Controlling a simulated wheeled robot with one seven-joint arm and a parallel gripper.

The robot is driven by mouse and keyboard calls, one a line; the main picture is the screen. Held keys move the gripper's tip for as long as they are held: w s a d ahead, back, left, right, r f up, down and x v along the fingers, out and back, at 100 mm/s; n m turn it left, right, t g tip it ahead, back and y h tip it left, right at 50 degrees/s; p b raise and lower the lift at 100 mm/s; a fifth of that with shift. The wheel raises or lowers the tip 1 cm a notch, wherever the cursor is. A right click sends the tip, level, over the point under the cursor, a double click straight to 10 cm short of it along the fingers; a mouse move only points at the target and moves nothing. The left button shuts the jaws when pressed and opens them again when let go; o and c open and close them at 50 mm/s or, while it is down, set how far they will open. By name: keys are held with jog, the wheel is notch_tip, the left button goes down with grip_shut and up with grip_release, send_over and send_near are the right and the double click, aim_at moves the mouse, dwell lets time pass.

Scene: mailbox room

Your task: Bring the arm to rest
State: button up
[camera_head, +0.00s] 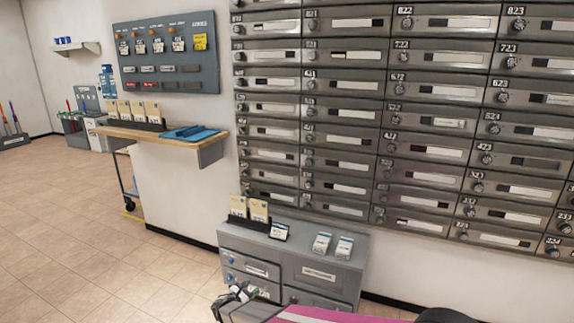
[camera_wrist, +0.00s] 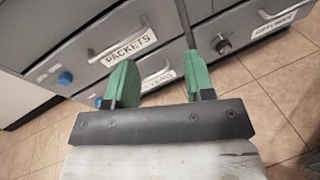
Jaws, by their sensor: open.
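My gripper (camera_wrist: 160,84) shows in the wrist view with its two green fingers spread apart and nothing between them. Behind the fingers stands a grey drawer cabinet with a drawer labelled PACKETS (camera_wrist: 125,45). The fingers look apart from the drawer fronts. In the head view my gripper (camera_head: 236,296) is at the bottom, in front of the low grey cabinet (camera_head: 292,240), small and partly cut off from clear sight by my own arm.
Two small boxes (camera_head: 333,244) and a card holder (camera_head: 250,215) stand on the cabinet top. Mailboxes (camera_head: 430,120) fill the wall above. A wooden shelf (camera_head: 150,133) with a blue cloth (camera_head: 193,132) juts out at left. The tiled floor (camera_head: 80,230) at left is clear.

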jog(key=s+d+r+m+g, duration=0.1)
jog(key=d+r+m+g, duration=0.25)
jog(key=d, duration=0.45)
jog(key=s+d+r+m+g, duration=0.1)
jog(key=d+r+m+g, duration=0.2)
jog(key=d+m, duration=0.3)
jog(key=s+d+r+m+g, duration=0.2)
jog(key=d+r+m+g, duration=0.15)
jog(key=d, duration=0.55)
jog(key=s+d+r+m+g+y, duration=0.3)
jog(key=s+d+r+m+y, duration=0.6)
jog(key=s+d+r+m, duration=0.2)
notch_tip(320, 180, up, 2)
jog(key=shift+d+r+m+y, duration=0.15)
jog(key=shift+d+m+y, duration=0.15)
jog(key=shift+d+m, duration=0.65)
jog(key=shift+a+m, duration=0.25)
